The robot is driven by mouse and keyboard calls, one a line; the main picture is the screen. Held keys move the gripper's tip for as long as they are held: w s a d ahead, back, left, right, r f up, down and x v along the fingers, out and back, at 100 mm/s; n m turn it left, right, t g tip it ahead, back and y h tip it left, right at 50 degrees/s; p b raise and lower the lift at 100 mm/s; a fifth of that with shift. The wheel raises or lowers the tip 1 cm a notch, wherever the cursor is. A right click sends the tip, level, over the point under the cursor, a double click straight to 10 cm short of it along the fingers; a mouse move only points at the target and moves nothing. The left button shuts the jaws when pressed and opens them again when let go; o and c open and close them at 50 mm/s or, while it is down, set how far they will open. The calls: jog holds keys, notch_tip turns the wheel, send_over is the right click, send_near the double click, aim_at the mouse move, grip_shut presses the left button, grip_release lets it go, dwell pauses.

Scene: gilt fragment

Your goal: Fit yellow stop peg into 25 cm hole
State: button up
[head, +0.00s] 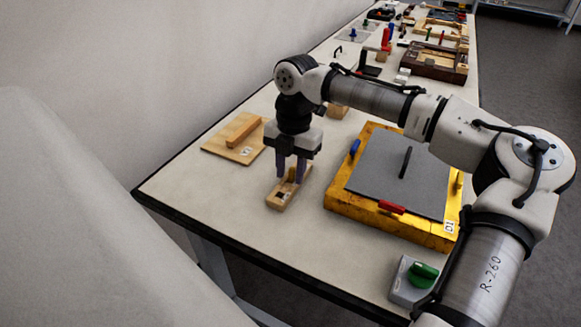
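My gripper (290,170) points down over a small wooden block (278,203) near the middle of the table. Its two dark purple fingers are apart. A small yellowish piece (291,175), possibly the yellow stop peg, shows between the fingers above the block. I cannot tell whether the fingers touch it. The block has a small dark mark and a pale label on top. No hole marked 25 cm can be made out at this size.
Right of the gripper lies a yellow case (372,217) with a grey panel (385,180), black handle and coloured clips. A wooden board (222,148) with a bar lies left. A green-knobbed switch box (408,285) is at the front edge. Tools and wooden trays (432,65) fill the far end.

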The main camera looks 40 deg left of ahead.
jog(key=shift+r, duration=0.15)
notch_tip(320, 180, up, 12)
jog(key=w, duration=0.1)
jog(key=shift+w+a, duration=0.15)
jog(key=shift+w, duration=0.05)
dwell(0.6)
